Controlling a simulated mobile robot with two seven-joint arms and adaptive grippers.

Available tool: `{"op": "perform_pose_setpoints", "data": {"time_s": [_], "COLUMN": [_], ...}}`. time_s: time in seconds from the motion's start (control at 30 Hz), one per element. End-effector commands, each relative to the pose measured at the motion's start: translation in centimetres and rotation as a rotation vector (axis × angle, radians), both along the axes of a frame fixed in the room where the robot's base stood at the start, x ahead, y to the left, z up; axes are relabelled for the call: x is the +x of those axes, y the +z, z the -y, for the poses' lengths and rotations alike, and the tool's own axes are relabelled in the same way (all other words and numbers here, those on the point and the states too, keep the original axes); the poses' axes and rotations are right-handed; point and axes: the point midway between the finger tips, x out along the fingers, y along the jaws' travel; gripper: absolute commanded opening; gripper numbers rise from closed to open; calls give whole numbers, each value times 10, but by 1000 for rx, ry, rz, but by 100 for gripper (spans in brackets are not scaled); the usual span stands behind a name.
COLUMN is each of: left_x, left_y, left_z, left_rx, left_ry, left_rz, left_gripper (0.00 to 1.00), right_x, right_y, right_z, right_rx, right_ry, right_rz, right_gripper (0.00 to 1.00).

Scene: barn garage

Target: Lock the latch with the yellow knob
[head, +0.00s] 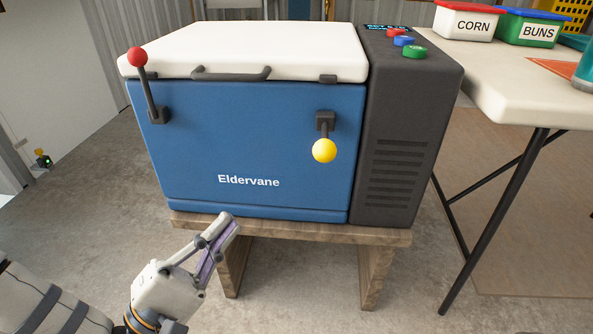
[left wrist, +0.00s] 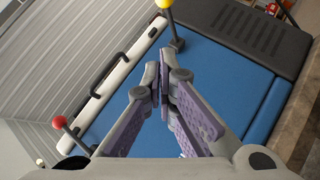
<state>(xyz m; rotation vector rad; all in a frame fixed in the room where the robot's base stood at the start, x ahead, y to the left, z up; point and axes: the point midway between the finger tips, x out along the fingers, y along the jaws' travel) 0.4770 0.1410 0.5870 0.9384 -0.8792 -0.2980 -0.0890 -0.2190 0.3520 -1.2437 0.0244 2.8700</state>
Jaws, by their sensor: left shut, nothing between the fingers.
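The yellow knob (head: 324,150) hangs below its dark latch mount (head: 325,121) on the right of the blue cooler front (head: 240,130); its lever points down. At the top of the left wrist view, the yellow knob (left wrist: 163,3) is partly cut off by the frame. A second latch with a red knob (head: 137,56) is on the left, its lever pointing up against the white lid (head: 270,45). My left gripper (head: 228,222) is shut and empty, low in front of the cooler, left of and below the yellow knob, apart from it. My right gripper does not show.
The cooler stands on a wooden stand (head: 390,238). A dark side unit (head: 410,130) with coloured buttons adjoins it on the right. A white folding table (head: 500,85) holds CORN (head: 468,22) and BUNS (head: 530,28) tubs. The space in front of the latches is clear.

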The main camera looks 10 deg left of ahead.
Motion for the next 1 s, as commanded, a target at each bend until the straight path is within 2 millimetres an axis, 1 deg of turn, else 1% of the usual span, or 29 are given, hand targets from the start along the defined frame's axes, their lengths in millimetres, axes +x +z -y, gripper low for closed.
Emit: {"op": "perform_pose_setpoints", "data": {"time_s": [0.13, 0.27, 0.67, 0.7, 0.8, 0.9, 1.0], "left_x": [1, 11, 65, 62, 60, 59, 59], "left_y": [1, 9, 52, 57, 66, 71, 74], "left_z": [2, 11, 61, 68, 80, 88, 91], "left_rx": [1, 2, 2, 2, 2, 3, 5], "left_ry": [0, -1, -2, -5, -3, -1, -2], "left_rz": [-2, -1, -3, -5, -5, -4, -5], "left_gripper": [0, 0, 0, 0, 0, 0, 0], "right_x": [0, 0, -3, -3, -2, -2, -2], "right_y": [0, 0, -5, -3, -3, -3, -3], "right_z": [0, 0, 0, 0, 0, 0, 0], "right_rx": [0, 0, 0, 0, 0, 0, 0], "right_ry": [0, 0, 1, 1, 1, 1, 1], "right_rz": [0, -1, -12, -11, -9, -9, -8], "right_gripper": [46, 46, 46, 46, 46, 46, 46]}}
